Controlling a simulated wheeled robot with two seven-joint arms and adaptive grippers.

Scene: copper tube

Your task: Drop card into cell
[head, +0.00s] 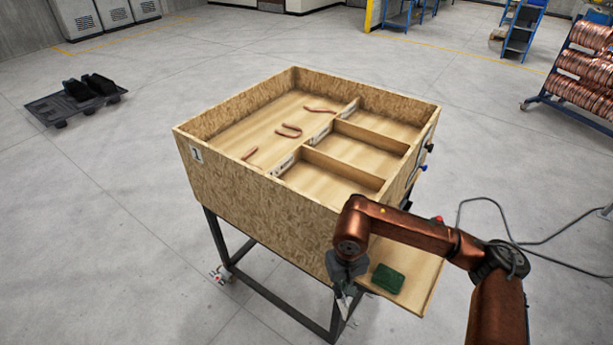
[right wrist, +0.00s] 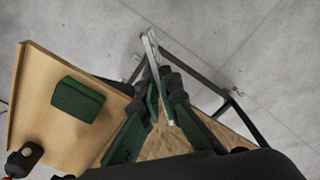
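My right gripper (head: 345,295) hangs low in front of the box's near right corner, beside the wooden side shelf. In the right wrist view its fingers (right wrist: 160,85) are closed on a thin pale card (right wrist: 151,48), seen nearly edge-on, which sticks out past the fingertips. The card also shows as a small pale strip in the head view (head: 343,306). The wooden box (head: 255,190) has one large compartment (head: 245,130) and three cells along its right side: near (head: 325,180), middle (head: 358,150) and far (head: 385,108). My left gripper is out of view.
Three copper tube pieces lie in the large compartment, one bent in a U (head: 290,131). A green block (head: 387,278) rests on the side shelf (head: 420,265). The box stands on a dark metal frame (head: 265,290). Knobs and a cable are on its right side.

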